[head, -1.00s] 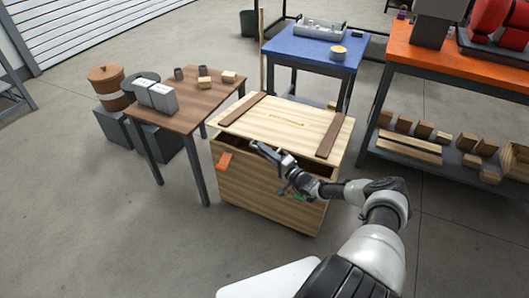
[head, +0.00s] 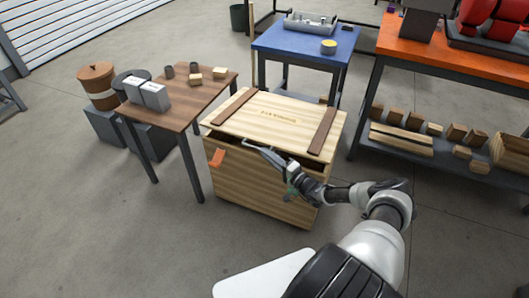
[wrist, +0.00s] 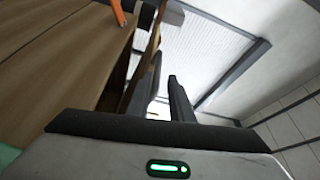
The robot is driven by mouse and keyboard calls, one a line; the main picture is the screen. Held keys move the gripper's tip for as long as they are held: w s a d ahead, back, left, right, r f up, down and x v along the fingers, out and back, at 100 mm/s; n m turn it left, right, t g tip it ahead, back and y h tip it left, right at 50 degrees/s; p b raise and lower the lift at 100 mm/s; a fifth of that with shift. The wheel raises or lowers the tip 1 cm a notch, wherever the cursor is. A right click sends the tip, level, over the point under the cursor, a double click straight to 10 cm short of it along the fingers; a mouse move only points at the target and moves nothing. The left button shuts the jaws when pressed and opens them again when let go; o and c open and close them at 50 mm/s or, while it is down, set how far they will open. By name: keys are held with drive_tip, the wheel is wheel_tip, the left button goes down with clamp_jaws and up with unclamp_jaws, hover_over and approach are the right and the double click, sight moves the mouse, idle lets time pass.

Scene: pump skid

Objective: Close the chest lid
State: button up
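The wooden chest (head: 255,193) stands on the floor in the middle of the head view. Its pale lid (head: 265,113) with two brown battens is tilted a little up, with a dark gap along the front edge. An orange tab (head: 218,158) is on the chest front at the left. My gripper (head: 252,148) is at the front edge of the lid, by the gap; I cannot tell whether it touches the lid. In the wrist view its two dark fingers (wrist: 167,85) are close together with nothing clearly between them. The chest's wood (wrist: 60,55) fills the left there.
A brown table (head: 185,100) with grey boxes and small blocks stands close left of the chest. A blue table (head: 300,42) is behind it. An orange-topped bench (head: 440,55) with a shelf of wood blocks is at the right. The floor in front is clear.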

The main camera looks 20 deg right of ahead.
drive_tip(key=shift+w+d+f+v, duration=0.15)
drive_tip(key=shift+f+v, duration=0.35)
drive_tip(key=shift+v, duration=1.8)
drive_tip(key=shift+w+d+f+v, duration=0.1)
drive_tip(key=shift+d+f+v, duration=0.25)
drive_tip(key=shift+v, duration=2)
drive_tip(key=shift+w+d+f+v, duration=0.1)
drive_tip(key=shift+f+v, duration=0.5)
drive_tip(key=shift+v, duration=1.7)
drive_tip(key=shift+b, duration=0.35)
